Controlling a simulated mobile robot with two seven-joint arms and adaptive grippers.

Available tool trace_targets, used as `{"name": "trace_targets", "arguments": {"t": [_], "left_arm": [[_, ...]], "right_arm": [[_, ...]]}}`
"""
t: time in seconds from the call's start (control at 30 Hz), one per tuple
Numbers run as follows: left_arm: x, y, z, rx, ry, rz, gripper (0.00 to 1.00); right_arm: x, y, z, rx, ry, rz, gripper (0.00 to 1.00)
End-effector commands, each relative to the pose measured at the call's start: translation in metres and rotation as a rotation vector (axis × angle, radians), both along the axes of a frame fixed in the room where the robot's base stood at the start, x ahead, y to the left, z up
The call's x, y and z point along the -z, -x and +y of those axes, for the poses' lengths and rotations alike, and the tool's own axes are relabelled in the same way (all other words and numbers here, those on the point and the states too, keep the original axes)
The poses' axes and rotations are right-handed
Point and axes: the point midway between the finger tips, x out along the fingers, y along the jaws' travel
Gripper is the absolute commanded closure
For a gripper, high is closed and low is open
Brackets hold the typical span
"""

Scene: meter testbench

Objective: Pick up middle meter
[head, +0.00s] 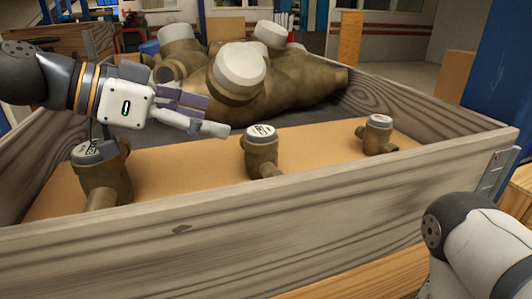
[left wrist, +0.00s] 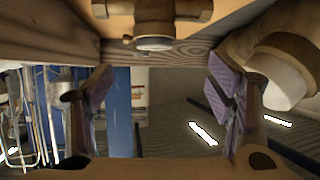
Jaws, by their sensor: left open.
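The middle meter (head: 262,150), a bronze body with a white-topped round register, stands upright on an orange-brown board in a wooden crate. The left meter (head: 102,170) and the right meter (head: 377,135) stand on the same board. My left gripper (head: 207,118) is open and empty, above the board and left of the middle meter, its fingers pointing right toward it, apart from it. In the left wrist view, my open fingers (left wrist: 164,95) have nothing between them. One meter (left wrist: 155,40) shows at the top edge; I cannot tell which. My right gripper is out of view.
The wooden crate's front wall (head: 270,225) stands in front of the meters. Behind the board, large bronze meters with white caps (head: 238,66) lie piled in the crate. The board (head: 320,150) is clear between the middle and right meters.

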Motion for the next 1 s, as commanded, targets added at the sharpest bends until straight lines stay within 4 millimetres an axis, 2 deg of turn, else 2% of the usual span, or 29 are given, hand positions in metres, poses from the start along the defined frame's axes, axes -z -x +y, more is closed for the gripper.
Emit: {"name": "trace_targets", "arguments": {"t": [0.03,0.1,0.33,0.5,0.63,0.83,1.0], "left_arm": [[0.014,-0.006,-0.010,0.003,-0.003,0.013,0.26],[0.022,-0.013,-0.023,0.003,-0.004,0.013,0.26],[0.033,-0.026,-0.050,0.002,-0.003,0.007,0.26],[0.050,-0.037,-0.077,0.002,-0.003,0.008,0.26],[0.054,-0.043,-0.087,0.001,-0.001,0.005,0.26],[0.053,-0.043,-0.087,0.000,-0.001,0.002,0.26],[0.053,-0.043,-0.087,0.000,-0.001,0.002,0.64]], "right_arm": [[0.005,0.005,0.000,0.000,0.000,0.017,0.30],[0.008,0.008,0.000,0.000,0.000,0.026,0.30],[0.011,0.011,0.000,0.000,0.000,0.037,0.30],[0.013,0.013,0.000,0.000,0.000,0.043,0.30],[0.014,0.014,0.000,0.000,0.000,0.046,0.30],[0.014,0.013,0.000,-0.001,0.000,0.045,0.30],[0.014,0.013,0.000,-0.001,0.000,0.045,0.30]]}}
